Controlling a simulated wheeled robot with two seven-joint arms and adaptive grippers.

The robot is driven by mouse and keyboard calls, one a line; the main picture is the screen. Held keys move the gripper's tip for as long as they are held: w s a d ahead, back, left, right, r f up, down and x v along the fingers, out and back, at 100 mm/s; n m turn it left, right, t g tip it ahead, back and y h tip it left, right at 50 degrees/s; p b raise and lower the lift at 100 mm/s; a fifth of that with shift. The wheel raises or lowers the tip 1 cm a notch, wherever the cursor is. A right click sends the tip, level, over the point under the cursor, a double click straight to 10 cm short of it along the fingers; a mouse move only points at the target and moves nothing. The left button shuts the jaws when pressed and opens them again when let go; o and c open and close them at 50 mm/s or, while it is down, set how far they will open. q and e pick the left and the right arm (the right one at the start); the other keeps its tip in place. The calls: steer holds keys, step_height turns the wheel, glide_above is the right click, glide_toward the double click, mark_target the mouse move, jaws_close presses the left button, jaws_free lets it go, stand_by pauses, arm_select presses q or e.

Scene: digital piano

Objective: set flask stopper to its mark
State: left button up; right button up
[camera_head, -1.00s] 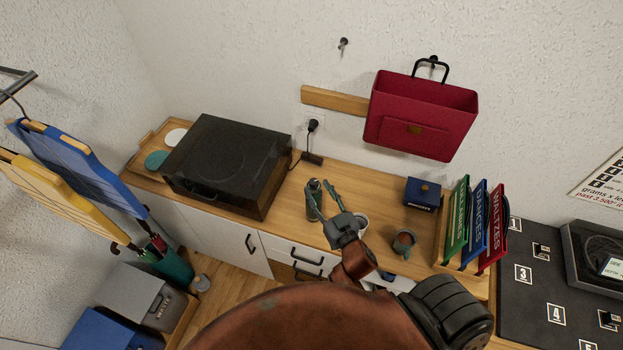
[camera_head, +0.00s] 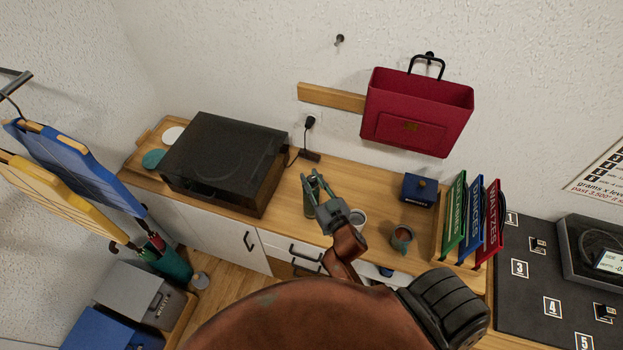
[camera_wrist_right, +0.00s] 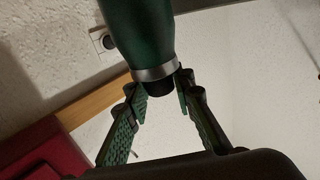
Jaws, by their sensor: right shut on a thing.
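The dark green flask (camera_head: 312,205) stands on the wooden cabinet top, partly hidden behind my right gripper (camera_head: 319,184). In the right wrist view the flask (camera_wrist_right: 140,35) has a silver neck band and a black stopper (camera_wrist_right: 159,88) at its mouth. The fingers of my right gripper (camera_wrist_right: 160,95) are closed in on the stopper from both sides, and the stopper is still at the flask's neck. The stopper's mark cannot be made out in either view. My left gripper is not in view.
A white cup (camera_head: 358,217) and a grey mug (camera_head: 401,238) stand right of the flask. A dark-lidded turntable (camera_head: 222,160) stands left. A blue box (camera_head: 419,190) and upright folders (camera_head: 472,225) stand right. A red bag (camera_head: 415,115) hangs on the wall above.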

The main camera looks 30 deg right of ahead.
jaws_close()
steer(key=shift+y, duration=0.3)
steer(key=n+y+p, duration=0.1)
steer(key=y, duration=0.1)
steer(key=n+y+p, duration=0.2)
steer(key=shift+d+r+p, duration=0.1)
steer(key=shift+r+p, duration=0.1)
steer(key=shift+p, duration=0.1)
steer(key=shift+n+g+y+p, duration=0.3)
steer(key=shift+n+y, duration=0.2)
steer(key=shift+y, duration=0.2)
steer(key=n+y, duration=0.1)
steer(key=y, duration=0.1)
steer(key=shift+f+n+g+y, duration=0.15)
steer(key=shift+n+g+y, duration=0.15)
steer(key=shift+g, duration=0.1)
steer(key=shift+f+n+g+y, duration=0.1)
steer(key=shift+n+g+y, duration=0.6)
steer(key=shift+y, duration=0.4)
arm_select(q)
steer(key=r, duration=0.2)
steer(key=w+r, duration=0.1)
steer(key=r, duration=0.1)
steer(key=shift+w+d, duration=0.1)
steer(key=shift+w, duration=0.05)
arm_select(e)
steer(key=shift+n+y, duration=0.3)
